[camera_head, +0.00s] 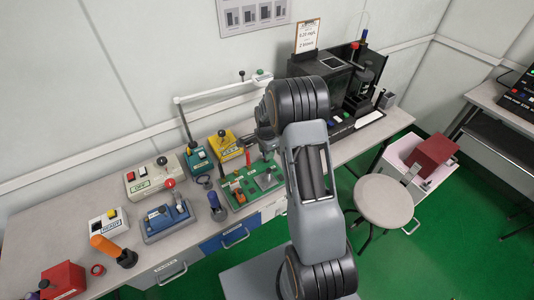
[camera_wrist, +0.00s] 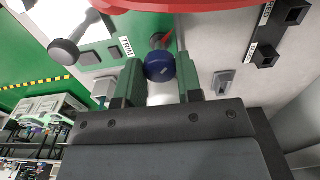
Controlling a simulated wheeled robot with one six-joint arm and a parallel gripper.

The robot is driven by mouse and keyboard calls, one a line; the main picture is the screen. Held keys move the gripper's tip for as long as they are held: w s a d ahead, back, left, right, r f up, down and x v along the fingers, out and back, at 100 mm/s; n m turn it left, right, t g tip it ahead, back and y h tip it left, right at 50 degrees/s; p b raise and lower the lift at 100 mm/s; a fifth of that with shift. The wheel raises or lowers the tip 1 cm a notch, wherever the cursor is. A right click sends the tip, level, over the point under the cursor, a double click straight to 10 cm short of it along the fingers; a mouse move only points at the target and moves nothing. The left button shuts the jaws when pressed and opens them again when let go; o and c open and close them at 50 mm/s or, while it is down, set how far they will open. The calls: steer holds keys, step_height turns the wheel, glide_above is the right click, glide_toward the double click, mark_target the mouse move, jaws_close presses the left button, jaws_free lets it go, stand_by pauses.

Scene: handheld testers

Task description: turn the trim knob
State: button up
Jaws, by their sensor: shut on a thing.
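The trim knob (camera_wrist: 159,67) is a dark blue round knob in the wrist view, close to a white label reading TRIM (camera_wrist: 127,47) on the green board. My gripper (camera_wrist: 158,76) has its two green-padded fingers on either side of the knob and is shut on it. In the head view, my gripper (camera_head: 268,150) is over the right part of the green board (camera_head: 236,204), and the arm and gripper hide the knob there.
A black machine (camera_head: 335,85) stands to the right. A round stool (camera_head: 384,201) is in front of the bench.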

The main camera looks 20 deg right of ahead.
steer(key=shift+m+b, duration=0.35)
steer(key=shift+m, duration=0.85)
steer(key=o, duration=0.9)
step_height(320, 180, up, 14)
steer(key=shift+f, duration=0.1)
stand_by(0.4)
